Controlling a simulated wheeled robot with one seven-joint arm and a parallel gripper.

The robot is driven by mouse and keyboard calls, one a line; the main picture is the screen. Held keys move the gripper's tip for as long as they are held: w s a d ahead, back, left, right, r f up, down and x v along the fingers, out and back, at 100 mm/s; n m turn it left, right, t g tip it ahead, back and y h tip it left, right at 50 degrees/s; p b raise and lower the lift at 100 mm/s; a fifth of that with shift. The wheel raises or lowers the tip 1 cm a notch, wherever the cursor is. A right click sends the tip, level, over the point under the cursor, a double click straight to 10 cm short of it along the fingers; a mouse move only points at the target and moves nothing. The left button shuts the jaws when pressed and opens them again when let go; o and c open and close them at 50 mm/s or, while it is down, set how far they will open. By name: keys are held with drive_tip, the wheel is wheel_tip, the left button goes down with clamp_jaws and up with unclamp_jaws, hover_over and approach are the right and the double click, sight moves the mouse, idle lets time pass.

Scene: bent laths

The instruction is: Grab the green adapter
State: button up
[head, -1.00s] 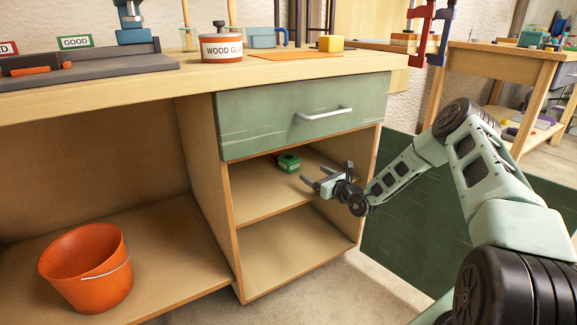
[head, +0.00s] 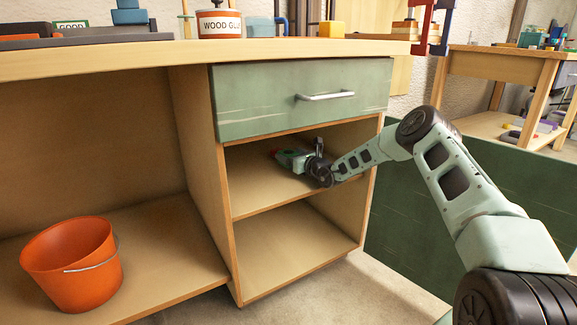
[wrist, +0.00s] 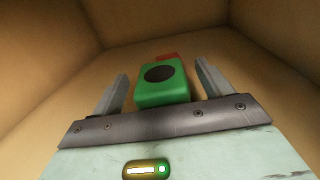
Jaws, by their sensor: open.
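The green adapter (wrist: 162,84) shows in the wrist view as a small green block with a dark round spot on its face and a red part at its far end. It lies on the upper shelf (head: 262,195) of the cabinet. My gripper (wrist: 162,85) is open, with one finger on each side of the adapter and a gap visible on both sides. In the head view my gripper (head: 290,160) reaches into the upper compartment and mostly hides the adapter; only a bit of red (head: 275,153) shows there.
A green drawer (head: 300,98) with a metal handle is shut just above the compartment. Wooden side walls close in on the compartment. The lower compartment (head: 295,245) is empty. An orange bucket (head: 72,265) stands at the left. Wood glue (head: 220,22) is on the bench top.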

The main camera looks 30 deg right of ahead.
drive_tip(key=shift+w+a, duration=0.15)
drive_tip(key=shift+w, duration=0.75)
drive_tip(key=c, duration=1.1)
drive_tip(key=shift+r, duration=0.2)
